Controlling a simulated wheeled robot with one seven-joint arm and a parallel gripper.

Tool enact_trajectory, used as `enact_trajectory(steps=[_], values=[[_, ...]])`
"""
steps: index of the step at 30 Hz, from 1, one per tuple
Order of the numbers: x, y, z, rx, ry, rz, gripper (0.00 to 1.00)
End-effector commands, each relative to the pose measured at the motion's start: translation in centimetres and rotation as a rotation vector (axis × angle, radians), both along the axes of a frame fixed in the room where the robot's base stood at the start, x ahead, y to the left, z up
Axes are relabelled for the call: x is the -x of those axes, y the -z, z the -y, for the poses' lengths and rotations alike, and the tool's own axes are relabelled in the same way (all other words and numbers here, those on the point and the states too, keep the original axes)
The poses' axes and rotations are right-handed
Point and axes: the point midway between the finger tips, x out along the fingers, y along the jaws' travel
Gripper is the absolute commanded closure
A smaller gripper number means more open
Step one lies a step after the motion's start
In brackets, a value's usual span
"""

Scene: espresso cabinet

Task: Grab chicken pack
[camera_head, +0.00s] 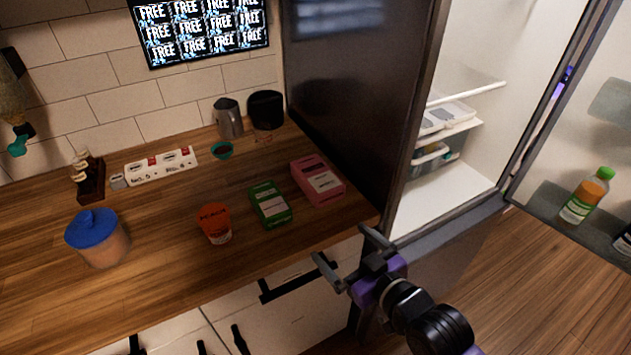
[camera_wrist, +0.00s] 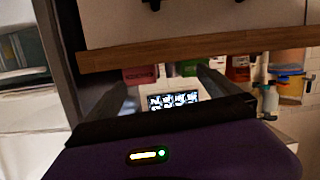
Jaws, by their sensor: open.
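No pack in view has a label that I can read as chicken. On the wooden counter a pink pack (camera_head: 318,181) lies at the right end, and a green pack (camera_head: 270,204) lies to its left. My gripper (camera_head: 343,246) is open and empty, in front of the counter's front edge near its right corner, apart from both packs. In the wrist view, which looks upside down, my open fingers (camera_wrist: 165,88) stand either side of the screen, and the pink pack (camera_wrist: 139,75) shows near the left finger.
An orange cup (camera_head: 214,223) and a blue-lidded jar (camera_head: 97,240) stand left on the counter (camera_head: 160,280). The fridge (camera_head: 445,192) at right is open, with clear containers (camera_head: 432,160) inside. A bottle (camera_head: 586,197) stands in its door. Drawer handles (camera_head: 290,287) jut out below.

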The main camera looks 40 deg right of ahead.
Motion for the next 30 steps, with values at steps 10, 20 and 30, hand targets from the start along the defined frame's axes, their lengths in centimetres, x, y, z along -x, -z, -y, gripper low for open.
enact_trajectory(steps=[10, 20, 30], values=[[-9.6, -4.6, 7.2, -0.058, 0.087, 0.036, 0.0], [-12.1, -3.8, 8.7, -0.118, 0.07, -0.068, 0.0], [-15.0, -2.9, 9.5, -0.12, 0.067, -0.074, 0.0]])
